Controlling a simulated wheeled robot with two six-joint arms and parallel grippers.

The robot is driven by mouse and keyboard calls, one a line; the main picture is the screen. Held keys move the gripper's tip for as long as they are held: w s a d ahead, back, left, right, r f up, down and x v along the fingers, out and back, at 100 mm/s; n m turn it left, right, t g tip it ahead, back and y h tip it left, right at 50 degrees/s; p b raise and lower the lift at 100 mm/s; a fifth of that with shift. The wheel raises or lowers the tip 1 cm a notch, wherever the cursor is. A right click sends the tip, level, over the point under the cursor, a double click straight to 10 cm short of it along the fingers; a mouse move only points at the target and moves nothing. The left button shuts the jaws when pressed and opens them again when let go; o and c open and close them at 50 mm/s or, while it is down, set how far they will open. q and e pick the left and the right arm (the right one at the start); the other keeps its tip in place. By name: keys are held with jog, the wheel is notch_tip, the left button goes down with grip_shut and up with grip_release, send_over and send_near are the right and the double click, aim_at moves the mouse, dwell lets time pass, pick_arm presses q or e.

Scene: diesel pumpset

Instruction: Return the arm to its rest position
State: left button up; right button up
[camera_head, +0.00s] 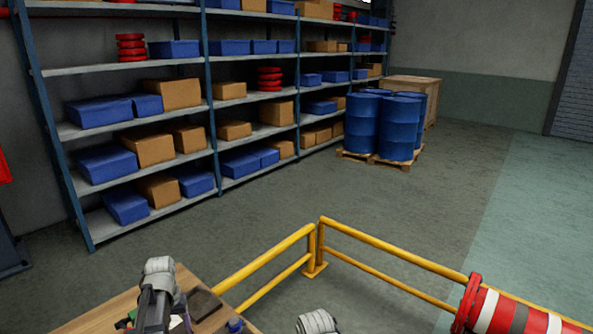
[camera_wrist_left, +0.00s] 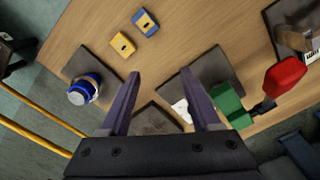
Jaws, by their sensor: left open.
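My left arm (camera_head: 158,290) comes in at the lower left of the head view, over the corner of a wooden table (camera_head: 95,322). In the left wrist view, my left gripper (camera_wrist_left: 162,92) is open, its two dark fingers wide apart with nothing between them. It is above the table, pointing down at it. Part of my right arm (camera_head: 318,322) shows at the bottom edge of the head view; its gripper is out of view.
Dark square pads lie on the table, with a blue-and-white round part (camera_wrist_left: 84,90), yellow (camera_wrist_left: 122,46) and blue (camera_wrist_left: 145,22) blocks, a green part (camera_wrist_left: 229,104) and a red-ended tool (camera_wrist_left: 285,76). A yellow rail (camera_head: 390,260) borders open floor; shelves (camera_head: 210,105) and blue drums (camera_head: 385,125) stand behind.

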pick_arm(q)
jog(key=s+d+m, duration=0.2)
jog(key=s+d, duration=0.3)
jog(key=d, duration=0.4)
jog(key=s+d+m, duration=0.2)
jog(key=s+d, duration=0.3)
jog(key=d, duration=0.4)
jog(key=s+d+m+y, duration=0.1)
jog(key=s+d+m, duration=0.1)
jog(key=s+d, duration=0.4)
jog(key=d, duration=0.3)
jog(key=shift+d+m, duration=0.3)
